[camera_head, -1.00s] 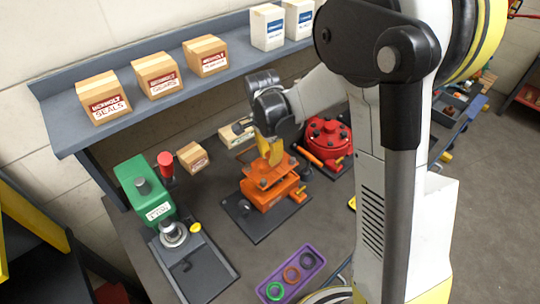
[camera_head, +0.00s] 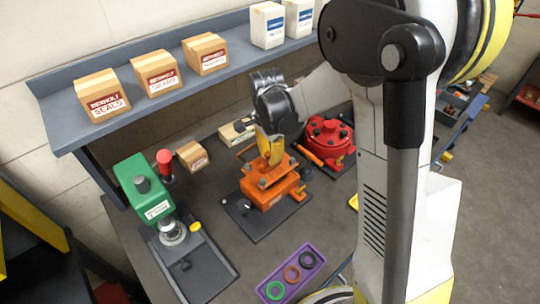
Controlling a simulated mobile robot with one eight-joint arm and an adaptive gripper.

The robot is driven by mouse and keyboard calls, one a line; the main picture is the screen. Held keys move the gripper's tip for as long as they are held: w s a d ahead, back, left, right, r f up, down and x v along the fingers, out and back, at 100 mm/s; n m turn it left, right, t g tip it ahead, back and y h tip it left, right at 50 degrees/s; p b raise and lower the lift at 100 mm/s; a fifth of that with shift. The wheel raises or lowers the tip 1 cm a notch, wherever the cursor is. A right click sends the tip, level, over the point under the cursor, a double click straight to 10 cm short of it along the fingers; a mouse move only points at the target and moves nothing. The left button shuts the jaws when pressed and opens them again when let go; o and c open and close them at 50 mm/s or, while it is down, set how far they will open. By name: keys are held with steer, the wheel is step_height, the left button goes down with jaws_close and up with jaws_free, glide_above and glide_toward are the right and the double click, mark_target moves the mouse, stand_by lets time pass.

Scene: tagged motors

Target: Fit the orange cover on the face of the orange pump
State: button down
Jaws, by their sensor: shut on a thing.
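The orange pump (camera_head: 264,198) stands on a dark base plate (camera_head: 244,222) in the middle of the bench. The orange cover (camera_head: 263,176) is a flat plate directly over the pump's face, roughly level. Whether it touches the face or hangs just above it I cannot tell. My gripper (camera_head: 272,157), with yellow fingers, points down and is shut on the orange cover from above. The fingertips are partly hidden against the orange.
A red pump (camera_head: 329,137) stands behind to the right, and a green press (camera_head: 145,188) to the left. A purple tray (camera_head: 271,278) with rings lies in front. A small carton (camera_head: 193,157) stands behind left. A shelf (camera_head: 142,106) with boxes runs above the bench.

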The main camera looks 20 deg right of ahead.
mark_target(271, 169)
steer(key=shift+f+b, duration=1.9)
steer(key=shift+f, duration=0.3)
steer(key=shift+s+d+f+b, duration=0.1)
steer(key=shift+s+f+b, duration=0.05)
steer(key=shift+f+b, duration=0.4)
steer(key=shift+r, duration=0.3)
stand_by(0.5)
steer(key=shift+f+b, duration=0.45)
steer(key=shift+b, duration=0.05)
stand_by(0.4)
steer(key=shift+r, duration=0.3)
stand_by(0.6)
steer(key=shift+f+b, duration=0.45)
steer(key=shift+b, duration=0.05)
steer(key=c, duration=1.2)
jaws_free()
steer(key=shift+c, duration=0.2)
